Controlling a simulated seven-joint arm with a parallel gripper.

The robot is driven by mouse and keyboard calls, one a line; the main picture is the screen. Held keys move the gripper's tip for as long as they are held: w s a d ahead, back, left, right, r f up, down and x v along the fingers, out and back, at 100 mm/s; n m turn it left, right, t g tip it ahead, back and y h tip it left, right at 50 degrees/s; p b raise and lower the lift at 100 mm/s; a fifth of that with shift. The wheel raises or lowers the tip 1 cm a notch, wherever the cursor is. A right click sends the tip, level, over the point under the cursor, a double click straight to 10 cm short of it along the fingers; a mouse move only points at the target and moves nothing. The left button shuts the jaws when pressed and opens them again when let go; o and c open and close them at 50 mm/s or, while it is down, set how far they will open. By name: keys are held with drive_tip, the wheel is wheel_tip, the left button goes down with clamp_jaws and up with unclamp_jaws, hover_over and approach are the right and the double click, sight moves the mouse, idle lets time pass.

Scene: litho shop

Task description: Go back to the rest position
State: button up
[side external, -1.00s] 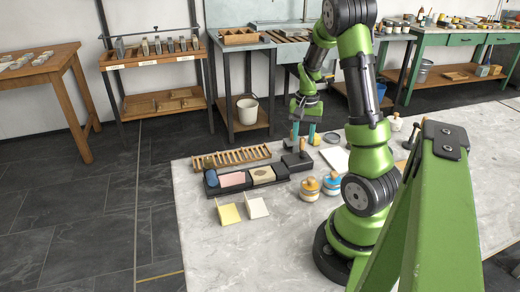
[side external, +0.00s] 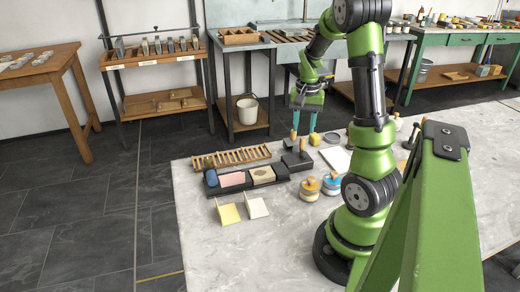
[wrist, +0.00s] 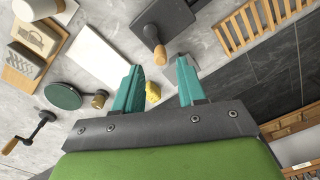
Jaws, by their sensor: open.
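My gripper (side external: 304,123) is open, with its two teal fingers pointing down above the far part of the marble-topped table (side external: 220,265). In the wrist view my gripper (wrist: 158,78) has nothing between its fingertips. A dark block with a wooden handle (side external: 297,161) stands on the table near and below the fingers; it also shows in the wrist view (wrist: 172,18), apart from them. A small yellow object (wrist: 153,92) shows past the fingers, partly hidden.
A wooden slatted rack (side external: 237,157), a black tray (side external: 212,190) with coloured blocks, two jars (side external: 310,190) and a white slab (side external: 337,158) stand around. Two small panels, yellow (side external: 228,214) and white, lie nearer. The table's front left is clear.

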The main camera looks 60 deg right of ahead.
drive_tip(key=w+a+r+n+t, duration=0.2)
drive_tip(key=a+r+n, duration=0.1)
drive_tip(key=a, duration=0.5)
drive_tip(key=w+a+r+n+t, duration=0.2)
drive_tip(key=w+a+r, duration=0.15)
drive_tip(key=a, duration=0.55)
drive_tip(key=s+a+r+n+t+y, duration=0.1)
drive_tip(key=s+a+r+n, duration=0.1)
drive_tip(key=a, duration=0.5)
drive_tip(key=s+a+r+n+t+y, duration=0.1)
drive_tip(key=a+r+n, duration=0.3)
drive_tip(key=a, duration=0.4)
drive_tip(key=shift+s+r+t, duration=0.25)
drive_tip(key=shift+s+t, duration=0.35)
drive_tip(key=shift+s, duration=0.2)
